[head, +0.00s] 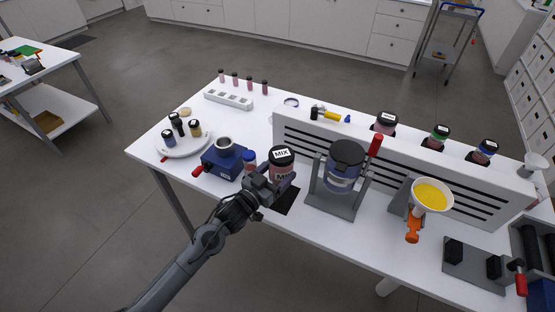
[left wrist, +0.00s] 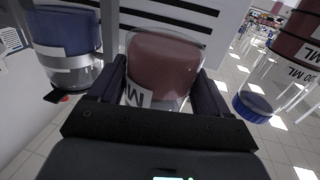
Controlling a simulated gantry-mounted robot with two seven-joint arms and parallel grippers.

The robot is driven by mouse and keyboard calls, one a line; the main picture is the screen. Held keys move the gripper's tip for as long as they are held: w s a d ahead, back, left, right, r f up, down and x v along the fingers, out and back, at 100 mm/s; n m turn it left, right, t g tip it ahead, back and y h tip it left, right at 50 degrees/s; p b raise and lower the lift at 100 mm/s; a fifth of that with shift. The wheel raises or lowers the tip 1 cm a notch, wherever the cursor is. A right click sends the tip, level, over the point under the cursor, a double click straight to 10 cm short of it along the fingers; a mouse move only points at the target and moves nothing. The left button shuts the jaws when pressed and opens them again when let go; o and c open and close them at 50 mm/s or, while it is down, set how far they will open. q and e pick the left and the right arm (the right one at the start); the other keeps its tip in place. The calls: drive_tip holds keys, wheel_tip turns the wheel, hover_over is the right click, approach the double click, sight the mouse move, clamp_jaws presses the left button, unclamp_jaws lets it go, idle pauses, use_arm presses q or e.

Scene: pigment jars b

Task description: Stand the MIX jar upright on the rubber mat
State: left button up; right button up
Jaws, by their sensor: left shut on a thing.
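The MIX jar (head: 283,172) is a clear jar of reddish-brown pigment with a black lid and white MIX labels. It looks about upright, lid up. My left gripper (head: 268,186) is shut on its side; in the left wrist view the jar (left wrist: 163,65) sits between the two fingers, part of its label showing. The black rubber mat (head: 287,201) lies on the white table just below and beside the jar, partly hidden by jar and gripper. I cannot tell whether the jar's base touches it. My right gripper is not in view.
A slotted grey panel (head: 400,175) stands behind. A funnel with yellow powder (head: 432,195) is farther right.

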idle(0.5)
use_arm(q)
wheel_tip(320, 180, down, 7)
drive_tip(key=b, duration=0.4)
drive_tip(key=shift+f+b, duration=0.85)
drive_tip(key=shift+f, duration=0.05)
drive_tip(key=shift+f+b, duration=0.45)
drive_tip(key=shift+f, duration=0.2)
